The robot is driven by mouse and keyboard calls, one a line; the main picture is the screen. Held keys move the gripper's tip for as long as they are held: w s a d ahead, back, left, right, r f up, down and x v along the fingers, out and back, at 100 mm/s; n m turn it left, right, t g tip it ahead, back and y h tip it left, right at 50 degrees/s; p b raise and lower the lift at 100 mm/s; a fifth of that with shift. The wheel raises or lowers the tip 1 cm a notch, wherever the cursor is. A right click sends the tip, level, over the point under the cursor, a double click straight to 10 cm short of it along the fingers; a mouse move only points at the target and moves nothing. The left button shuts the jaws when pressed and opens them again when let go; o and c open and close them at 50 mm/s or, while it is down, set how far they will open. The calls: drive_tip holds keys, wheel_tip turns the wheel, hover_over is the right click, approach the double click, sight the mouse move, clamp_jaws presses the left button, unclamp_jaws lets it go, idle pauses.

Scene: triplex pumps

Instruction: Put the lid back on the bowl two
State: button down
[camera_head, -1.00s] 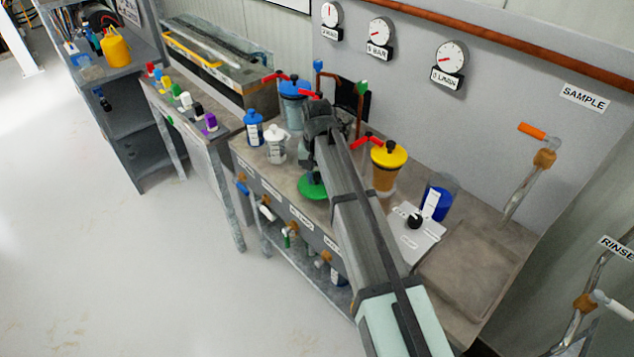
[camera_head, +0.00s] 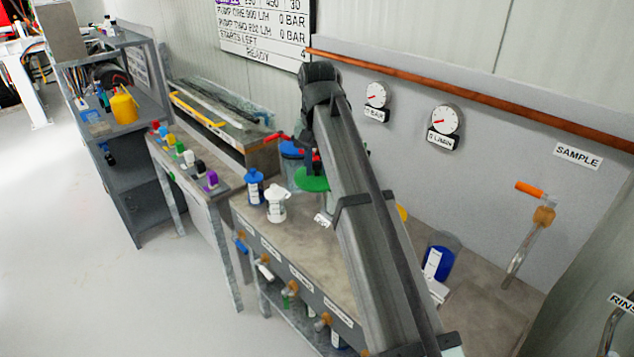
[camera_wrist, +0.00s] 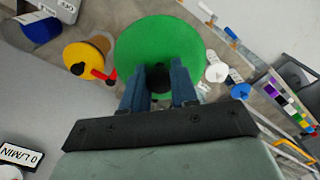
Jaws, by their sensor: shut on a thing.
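The green round lid (camera_wrist: 160,40) with a dark knob fills the upper middle of the wrist view. My gripper (camera_wrist: 157,76) is shut on this knob. In the head view the green lid (camera_head: 310,180) appears level, above the grey bench, partly behind my arm. Something clear shows just below its right side, but I cannot tell whether the lid touches it. Bowl two cannot be clearly made out; the lid and my arm cover that area. A yellow-lidded bowl (camera_wrist: 84,57) stands beside the green lid in the wrist view.
A blue-lidded vessel (camera_head: 291,149) stands behind the lid. A white bottle (camera_head: 276,203) and a blue bottle (camera_head: 254,188) stand to its left. Gauges (camera_head: 446,121) hang on the wall.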

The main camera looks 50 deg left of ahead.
drive_tip(key=shift+r, duration=0.5)
drive_tip(key=shift+w+d+r, duration=0.1)
drive_tip(key=shift+w+r, duration=0.1)
drive_tip(key=w, duration=0.1)
drive_tip(key=w+f, duration=0.1)
drive_tip(key=shift+w+d+f, duration=0.1)
drive_tip(key=shift+w+d, duration=0.25)
drive_tip(key=shift+d, duration=0.05)
drive_tip(key=w+a+f, duration=0.3)
drive_tip(key=w+a, duration=0.6)
drive_tip(key=w, duration=0.4)
drive_tip(key=shift+a, duration=0.25)
drive_tip(key=shift+f, duration=0.15)
drive_tip(key=shift+f, duration=3)
drive_tip(key=shift+f, duration=0.2)
